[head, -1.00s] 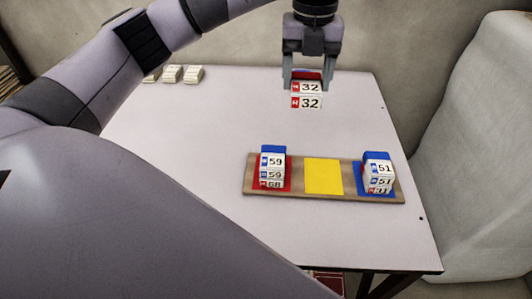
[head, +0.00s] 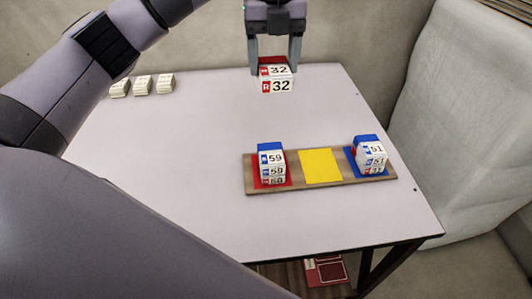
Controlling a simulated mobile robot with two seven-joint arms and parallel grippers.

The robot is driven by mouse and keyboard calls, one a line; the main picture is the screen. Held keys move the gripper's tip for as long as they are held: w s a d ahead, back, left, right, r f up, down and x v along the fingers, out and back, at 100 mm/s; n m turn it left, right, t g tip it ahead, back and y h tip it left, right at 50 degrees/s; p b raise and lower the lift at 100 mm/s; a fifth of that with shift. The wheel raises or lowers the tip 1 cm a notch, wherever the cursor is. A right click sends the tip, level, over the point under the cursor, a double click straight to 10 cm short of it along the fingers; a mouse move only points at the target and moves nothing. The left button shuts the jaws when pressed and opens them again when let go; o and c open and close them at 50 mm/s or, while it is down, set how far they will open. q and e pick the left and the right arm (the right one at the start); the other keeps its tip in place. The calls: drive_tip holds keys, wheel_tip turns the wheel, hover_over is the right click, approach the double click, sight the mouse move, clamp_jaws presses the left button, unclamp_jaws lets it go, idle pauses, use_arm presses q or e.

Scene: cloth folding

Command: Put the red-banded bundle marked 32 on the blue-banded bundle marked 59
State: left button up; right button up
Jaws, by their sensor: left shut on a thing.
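The red-banded bundle marked 32 (head: 277,86) is between the fingers of my left gripper (head: 274,69), near the far edge of the table. The gripper is shut on it and points down. The bundle seems to be held above the table, though the gap under it is hard to judge. The blue-banded bundle marked 59 (head: 271,158) lies on the red square at the left end of a wooden board, on top of a red-banded bundle (head: 272,181) whose mark looks like 58. My right gripper is out of view.
The wooden board (head: 300,186) has a bare yellow square (head: 321,166) in its middle. A stack topped by a blue-banded bundle marked 51 (head: 372,150) stands at its right end. Several pale bundles (head: 142,84) lie at the back left. The table (head: 180,140) between is clear.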

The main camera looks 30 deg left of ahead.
use_arm(q)
drive_tip(key=shift+f, duration=0.15)
wheel_tip(320, 180, down, 20)
drive_tip(key=shift+r+b, duration=0.15)
drive_tip(key=shift+b, duration=0.25)
drive_tip(key=o, duration=1.1)
